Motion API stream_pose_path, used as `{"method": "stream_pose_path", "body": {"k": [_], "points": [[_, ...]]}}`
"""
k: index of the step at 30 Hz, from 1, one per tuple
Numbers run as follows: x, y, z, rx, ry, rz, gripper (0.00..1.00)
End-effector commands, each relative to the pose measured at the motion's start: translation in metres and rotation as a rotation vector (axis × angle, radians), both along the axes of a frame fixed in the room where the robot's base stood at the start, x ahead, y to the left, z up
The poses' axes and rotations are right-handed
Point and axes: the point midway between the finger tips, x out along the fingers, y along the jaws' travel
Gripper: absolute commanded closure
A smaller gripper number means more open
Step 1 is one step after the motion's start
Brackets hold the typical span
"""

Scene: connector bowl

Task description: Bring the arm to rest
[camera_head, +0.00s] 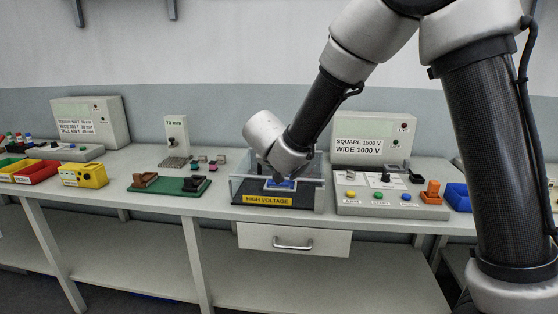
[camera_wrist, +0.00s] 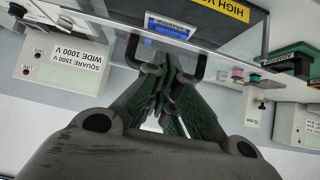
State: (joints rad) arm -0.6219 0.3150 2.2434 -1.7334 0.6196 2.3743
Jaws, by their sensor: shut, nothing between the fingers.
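My arm reaches down from the upper right in the head view, bent over the clear-walled high-voltage box (camera_head: 240,190) on the bench. In the wrist view my gripper (camera_wrist: 166,70) has its green-padded fingers together, with nothing between them. The fingertips are beside a black handle-like bar (camera_wrist: 131,46) at the clear panel of the box. I cannot tell whether they touch it. A blue part (camera_wrist: 168,28) with a label shows through the panel; blue also shows inside the box in the head view (camera_head: 281,184). In the head view my wrist hides the fingertips.
Right of the box is a console (camera_head: 388,209) with buttons and a black knob, then an orange part (camera_head: 432,190) and a blue bin (camera_head: 458,197). Left are a green tray (camera_head: 170,188), a yellow box (camera_head: 84,175) and a red bin (camera_head: 37,172). A drawer (camera_head: 292,241) is below the box.

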Motion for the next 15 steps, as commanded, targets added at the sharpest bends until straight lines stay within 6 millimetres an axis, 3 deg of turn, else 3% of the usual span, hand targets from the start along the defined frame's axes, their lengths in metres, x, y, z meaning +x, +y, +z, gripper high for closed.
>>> {"method": "stream_pose_path", "body": {"k": [6, 12, 15], "points": [[-0.038, 0.009, -0.018, -0.001, 0.002, 0.005, 1.0], [-0.053, 0.012, -0.025, -0.014, 0.004, 0.016, 1.0], [-0.054, 0.011, -0.026, -0.101, 0.018, 0.083, 1.0]]}}
